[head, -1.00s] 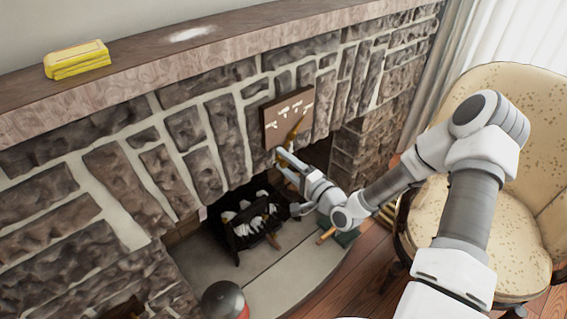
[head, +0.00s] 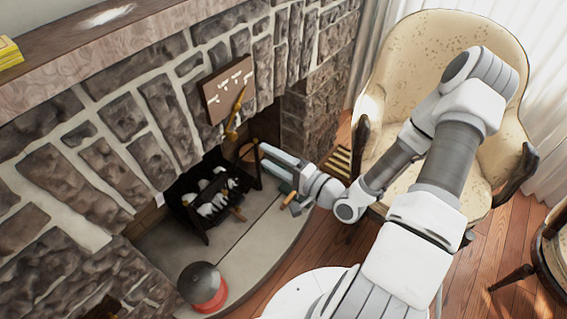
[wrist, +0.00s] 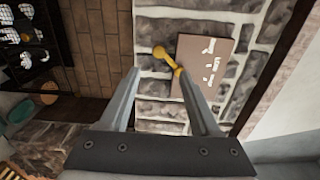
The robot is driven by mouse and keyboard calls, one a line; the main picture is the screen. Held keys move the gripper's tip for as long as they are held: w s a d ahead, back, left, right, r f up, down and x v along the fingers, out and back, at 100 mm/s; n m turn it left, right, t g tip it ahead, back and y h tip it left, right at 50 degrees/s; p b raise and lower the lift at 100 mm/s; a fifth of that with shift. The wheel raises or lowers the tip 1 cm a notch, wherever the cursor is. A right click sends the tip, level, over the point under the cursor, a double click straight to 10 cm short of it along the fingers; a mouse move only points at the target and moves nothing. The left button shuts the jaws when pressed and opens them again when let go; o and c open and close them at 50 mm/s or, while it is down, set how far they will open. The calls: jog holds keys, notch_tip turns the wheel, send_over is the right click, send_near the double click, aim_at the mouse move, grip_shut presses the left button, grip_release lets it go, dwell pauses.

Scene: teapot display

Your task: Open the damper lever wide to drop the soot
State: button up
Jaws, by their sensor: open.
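The damper lever (head: 235,118) is a brass-coloured handle on a brown plate (head: 222,80) with white markings, fixed to the stone front above the firebox. It hangs down past the plate's lower edge, slightly tilted. In the wrist view the lever (wrist: 164,56) shows beyond and between my fingertips, with the plate (wrist: 212,72) to its right. My gripper (head: 262,154) is open and empty. It is below and to the right of the lever in the head view, with a visible gap between them. My gripper's two fingers (wrist: 156,71) point toward the lever in the wrist view.
A black grate (head: 190,212) with white logs stands in the firebox below. A dark and red round object (head: 203,288) sits on the pale hearth (head: 245,238). A cream armchair (head: 425,50) stands right behind my arm. A yellow block (head: 8,55) lies on the mantel.

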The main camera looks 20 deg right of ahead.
jog(key=shift+v, duration=2.1)
